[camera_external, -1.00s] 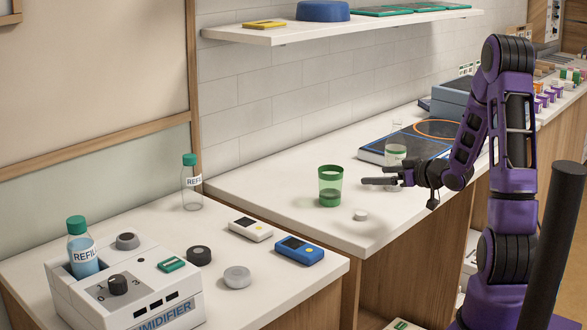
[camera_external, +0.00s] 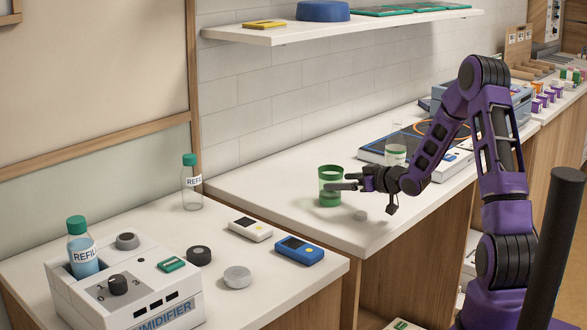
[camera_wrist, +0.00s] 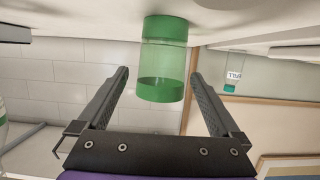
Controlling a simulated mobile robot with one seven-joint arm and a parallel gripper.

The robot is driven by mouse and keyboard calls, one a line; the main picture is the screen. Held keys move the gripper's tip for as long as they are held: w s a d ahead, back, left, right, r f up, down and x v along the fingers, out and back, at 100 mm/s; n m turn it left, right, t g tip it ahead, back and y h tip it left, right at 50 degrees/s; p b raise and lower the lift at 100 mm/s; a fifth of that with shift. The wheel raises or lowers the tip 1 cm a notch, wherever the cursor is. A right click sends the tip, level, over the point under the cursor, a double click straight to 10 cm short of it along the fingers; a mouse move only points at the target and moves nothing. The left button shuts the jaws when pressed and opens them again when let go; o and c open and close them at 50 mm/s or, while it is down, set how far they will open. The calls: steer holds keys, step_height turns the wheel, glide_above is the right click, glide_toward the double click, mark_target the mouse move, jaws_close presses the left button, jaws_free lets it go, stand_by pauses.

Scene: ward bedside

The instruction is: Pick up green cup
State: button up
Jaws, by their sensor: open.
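The green cup (camera_external: 330,198), see-through with a solid green lower part and a green rim, stands upright on the white counter. My gripper (camera_external: 340,183) is open and level, with a finger showing across the front of the cup. In the wrist view, which is upside down, the green cup (camera_wrist: 163,60) appears between the two open fingertips of my gripper (camera_wrist: 159,75). A gap shows on each side, and nothing is held. I cannot tell how far the fingers reach around the cup.
A clear cup with a green band (camera_external: 395,155) stands behind my wrist beside a flat device (camera_external: 375,150). A refill bottle (camera_external: 191,185) and a humidifier (camera_external: 125,295) are to the left. The counter left of the cup is clear.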

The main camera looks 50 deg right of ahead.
steer(key=x, duration=0.4)
steer(key=shift+w+a+f, duration=0.2)
steer(key=shift+w, duration=0.05)
steer(key=shift+c, duration=0.2)
steer(key=c, duration=1.2)
steer(key=shift+c, duration=0.4)
steer(key=shift+r, duration=0.15)
